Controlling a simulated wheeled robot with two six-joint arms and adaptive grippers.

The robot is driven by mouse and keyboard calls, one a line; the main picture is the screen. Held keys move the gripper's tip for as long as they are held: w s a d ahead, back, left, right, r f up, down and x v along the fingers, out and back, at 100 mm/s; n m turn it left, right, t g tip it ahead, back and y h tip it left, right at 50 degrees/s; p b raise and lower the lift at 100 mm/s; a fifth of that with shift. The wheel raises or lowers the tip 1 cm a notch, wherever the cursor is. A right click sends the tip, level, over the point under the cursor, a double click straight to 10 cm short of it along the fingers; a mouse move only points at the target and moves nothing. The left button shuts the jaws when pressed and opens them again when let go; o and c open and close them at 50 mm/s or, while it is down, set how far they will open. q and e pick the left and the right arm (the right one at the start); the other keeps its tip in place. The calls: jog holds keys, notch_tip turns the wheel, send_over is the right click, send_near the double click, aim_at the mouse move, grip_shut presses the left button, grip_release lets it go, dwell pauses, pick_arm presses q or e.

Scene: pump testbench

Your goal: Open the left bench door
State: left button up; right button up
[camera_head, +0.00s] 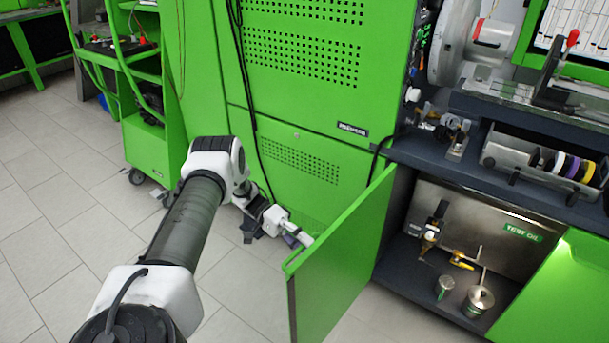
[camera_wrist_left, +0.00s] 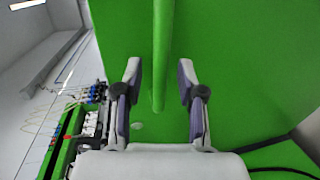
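The left bench door (camera_head: 345,258) is a green panel. It stands swung out from the cabinet, with the compartment behind it exposed. My left gripper (camera_head: 298,236) is beside the outer, free end of the door, near its top edge. In the left wrist view my left gripper (camera_wrist_left: 160,80) is open, with one finger on each side of a green bar (camera_wrist_left: 163,45) in front of a green panel. A gap shows between the bar and each finger. My right gripper is in neither view.
The open compartment holds a metal tank (camera_head: 470,218) labelled TEST OIL, a brass valve (camera_head: 430,235) and metal cans (camera_head: 477,300). A second green door (camera_head: 560,295) is at the right. A tall green cabinet (camera_head: 310,120) stands behind my left arm. Tiled floor (camera_head: 60,230) at left is clear.

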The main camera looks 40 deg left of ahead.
pick_arm(q)
jog(key=v, duration=0.6)
jog(key=shift+a, duration=0.4)
